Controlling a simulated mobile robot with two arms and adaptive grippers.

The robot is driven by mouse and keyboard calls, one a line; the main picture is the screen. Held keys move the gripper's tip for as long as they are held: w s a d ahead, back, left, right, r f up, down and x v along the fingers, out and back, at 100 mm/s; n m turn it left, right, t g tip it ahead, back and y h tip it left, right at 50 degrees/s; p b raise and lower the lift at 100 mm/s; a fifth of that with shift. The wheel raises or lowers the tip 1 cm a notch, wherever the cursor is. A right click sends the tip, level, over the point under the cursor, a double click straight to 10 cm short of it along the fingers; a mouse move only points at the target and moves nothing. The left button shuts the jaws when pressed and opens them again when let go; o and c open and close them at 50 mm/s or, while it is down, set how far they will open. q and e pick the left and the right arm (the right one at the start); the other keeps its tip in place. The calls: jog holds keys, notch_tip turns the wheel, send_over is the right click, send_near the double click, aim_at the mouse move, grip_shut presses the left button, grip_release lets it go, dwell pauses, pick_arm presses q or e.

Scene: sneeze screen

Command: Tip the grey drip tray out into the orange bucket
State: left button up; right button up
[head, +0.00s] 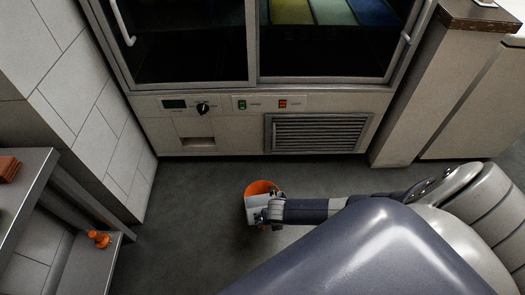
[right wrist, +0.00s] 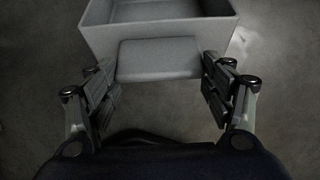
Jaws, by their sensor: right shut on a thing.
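The orange bucket (head: 262,187) is on the floor in front of the cabinet, partly hidden by the tray and my right gripper. My right gripper (head: 270,209) is at the bucket in the head view. The grey drip tray (head: 256,201) overlaps the bucket's opening there. In the right wrist view my right gripper (right wrist: 162,85) is shut on the flat tab of the grey drip tray (right wrist: 157,38), with one finger at each side. The tray's open inside partly shows. Its tilt and any contents cannot be told. My left gripper is not in view.
The glass-fronted cabinet (head: 160,132) with a knob, switches and a vent grille (head: 318,133) stands behind the bucket. A metal shelf unit (head: 28,190) at the left holds a small orange object (head: 98,239). Grey floor is clear left of the bucket.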

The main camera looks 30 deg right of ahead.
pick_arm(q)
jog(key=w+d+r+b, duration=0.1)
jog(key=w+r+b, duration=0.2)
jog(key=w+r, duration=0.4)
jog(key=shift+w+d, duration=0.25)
pick_arm(e)
jog(key=s+f+t, duration=0.1)
jog(key=f, duration=0.1)
jog(key=s+a+f+t+h, duration=0.1)
jog(key=f, duration=0.1)
jog(key=shift+s+a+t, duration=0.1)
jog(key=shift+s+t, duration=0.2)
jog(key=shift+s, duration=0.05)
